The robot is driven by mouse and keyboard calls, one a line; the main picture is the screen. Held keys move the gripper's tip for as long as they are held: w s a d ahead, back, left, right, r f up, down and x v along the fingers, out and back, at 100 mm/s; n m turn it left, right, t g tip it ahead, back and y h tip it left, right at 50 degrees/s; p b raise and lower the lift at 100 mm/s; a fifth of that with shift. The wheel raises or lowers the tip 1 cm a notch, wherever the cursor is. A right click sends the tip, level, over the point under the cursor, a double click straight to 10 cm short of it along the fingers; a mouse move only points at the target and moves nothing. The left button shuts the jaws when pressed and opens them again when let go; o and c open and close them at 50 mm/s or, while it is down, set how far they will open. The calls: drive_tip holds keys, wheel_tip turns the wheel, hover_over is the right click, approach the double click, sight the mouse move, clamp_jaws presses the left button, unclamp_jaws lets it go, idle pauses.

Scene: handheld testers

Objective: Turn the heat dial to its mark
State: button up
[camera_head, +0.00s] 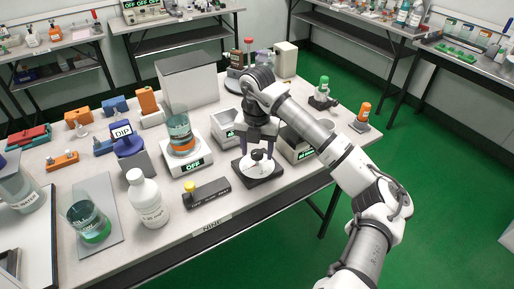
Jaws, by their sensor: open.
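A round white dial (256,171) with a small raised knob sits on a black square base (264,181) near the front edge of the table. It looks like the heat dial, but no label or mark on it can be read. My gripper (258,152) points down right over this dial, its two dark fingers apart, one on each side of the knob. It is open and holds nothing. Whether the fingers touch the knob cannot be told from this view.
Left of the dial lie a dark bar with a yellow button (206,193), a white bottle (148,201) and a beaker on a plate marked OFF (186,165). A white open box (226,130) stands behind. A grey box (298,146) is close on the right, partly behind my arm.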

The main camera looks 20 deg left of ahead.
drive_tip(key=shift+c, duration=0.4)
drive_tip(key=c, duration=0.9)
drive_tip(key=shift+f+n+b, duration=0.1)
drive_tip(key=shift+n+b, duration=0.2)
drive_tip(key=shift+b, duration=0.05)
drive_tip(key=n+b, duration=0.3)
drive_tip(key=shift+n, duration=0.3)
drive_tip(key=n+b, duration=0.2)
drive_tip(key=n, duration=0.2)
drive_tip(key=shift+n, duration=0.3)
drive_tip(key=n+b, duration=0.1)
drive_tip(key=n, duration=0.3)
drive_tip(key=shift+n, duration=0.3)
drive_tip(key=shift+n+b, duration=0.3)
drive_tip(key=shift+n, duration=1.9)
